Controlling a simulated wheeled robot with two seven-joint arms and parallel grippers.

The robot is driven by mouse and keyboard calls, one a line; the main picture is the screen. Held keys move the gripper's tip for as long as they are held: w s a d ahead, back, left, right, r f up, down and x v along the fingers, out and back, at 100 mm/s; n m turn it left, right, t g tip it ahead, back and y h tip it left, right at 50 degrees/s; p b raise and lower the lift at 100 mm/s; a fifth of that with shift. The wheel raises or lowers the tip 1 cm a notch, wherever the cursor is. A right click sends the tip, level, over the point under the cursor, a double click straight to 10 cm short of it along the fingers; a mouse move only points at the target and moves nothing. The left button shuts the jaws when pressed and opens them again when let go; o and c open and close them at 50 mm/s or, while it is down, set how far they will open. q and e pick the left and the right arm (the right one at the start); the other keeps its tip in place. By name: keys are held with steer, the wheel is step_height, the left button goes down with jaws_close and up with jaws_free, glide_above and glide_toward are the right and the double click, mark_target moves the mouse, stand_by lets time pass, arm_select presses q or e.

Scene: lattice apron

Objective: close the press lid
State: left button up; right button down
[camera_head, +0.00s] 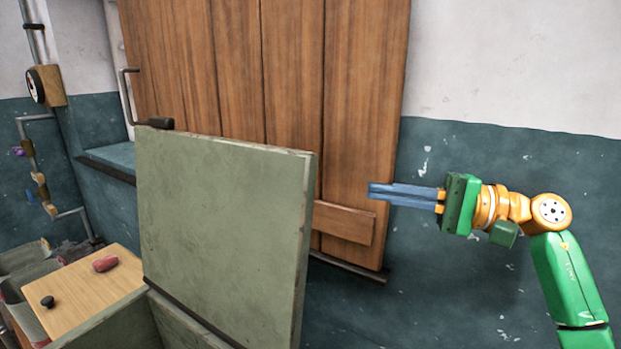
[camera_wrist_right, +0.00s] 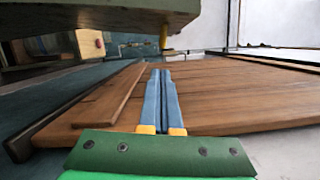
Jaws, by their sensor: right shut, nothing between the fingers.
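The press lid (camera_head: 222,220) is a grey-green panel standing upright, open, on the press body (camera_head: 126,326) at its lower edge. A dark handle (camera_head: 160,123) shows at its top left. My right gripper (camera_head: 370,191) is shut and empty, to the right of the lid and apart from it, with blue fingers pointing left. In the right wrist view the shut fingers (camera_wrist_right: 161,72) show in front of the wooden boards, with a grey-green slab, likely the lid (camera_wrist_right: 90,18), across the top. My left gripper is not in view.
A brown wooden door (camera_head: 285,70) stands behind the lid. A wooden board (camera_head: 85,295) with a red object (camera_head: 105,263) and a black knob (camera_head: 47,301) lies at the lower left. A pipe and gauge (camera_head: 38,86) are on the left wall.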

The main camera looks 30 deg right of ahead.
arm_select(q)
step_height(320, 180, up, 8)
steer(key=p, duration=0.7)
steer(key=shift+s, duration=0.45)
arm_select(e)
steer(key=w+a+r, duration=0.1)
steer(key=w+a, duration=0.1)
steer(key=a, duration=0.7)
steer(key=shift+w+a+r, duration=0.15)
steer(key=shift+w+a, duration=0.2)
steer(key=shift+w, duration=0.05)
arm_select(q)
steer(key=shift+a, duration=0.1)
